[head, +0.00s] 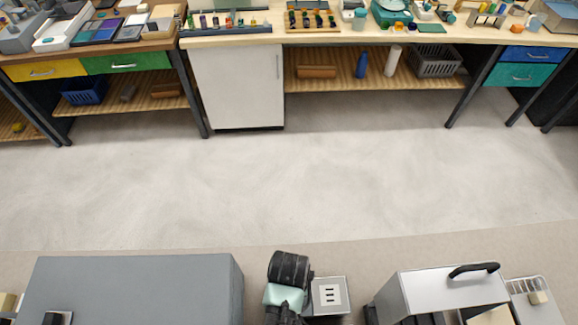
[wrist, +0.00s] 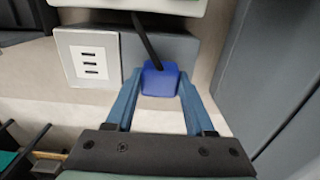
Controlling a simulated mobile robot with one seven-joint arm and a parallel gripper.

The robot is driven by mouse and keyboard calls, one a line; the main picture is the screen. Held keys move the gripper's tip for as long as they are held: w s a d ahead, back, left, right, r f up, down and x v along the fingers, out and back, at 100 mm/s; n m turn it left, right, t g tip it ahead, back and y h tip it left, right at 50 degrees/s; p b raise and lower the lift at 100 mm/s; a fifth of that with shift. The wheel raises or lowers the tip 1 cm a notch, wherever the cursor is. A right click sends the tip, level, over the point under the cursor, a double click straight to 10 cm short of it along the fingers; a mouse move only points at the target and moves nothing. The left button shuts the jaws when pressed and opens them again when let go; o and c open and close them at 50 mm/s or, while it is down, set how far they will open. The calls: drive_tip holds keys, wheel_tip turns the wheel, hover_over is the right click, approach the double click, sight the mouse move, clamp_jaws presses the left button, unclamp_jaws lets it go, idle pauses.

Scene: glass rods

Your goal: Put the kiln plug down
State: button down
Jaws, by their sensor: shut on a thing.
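The kiln plug (wrist: 160,80) is a blue block with a black cord running up from it in the wrist view. My gripper (wrist: 159,82) is shut on it, with one blue finger on each side. The plug is right of a white socket panel (wrist: 90,58) with three dark slots, and is apart from the slots. The panel also shows in the head view (head: 329,294), just right of my arm. The plug and my fingertips cannot be made out in the head view. How far the plug is from the surface behind it is unclear.
A large grey box (head: 130,288) stands left of my arm. A silvery box (head: 440,290) with a black handle stands right of the panel, beside a wire rack (head: 532,298). Open floor (head: 290,190) lies ahead, then a cluttered workbench (head: 350,38).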

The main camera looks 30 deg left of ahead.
drive_tip(key=shift+f+b, duration=0.3)
drive_tip(key=shift+f, duration=0.3)
drive_tip(key=shift+c, duration=1.3)
unclamp_jaws()
drive_tip(key=shift+r, duration=0.1)
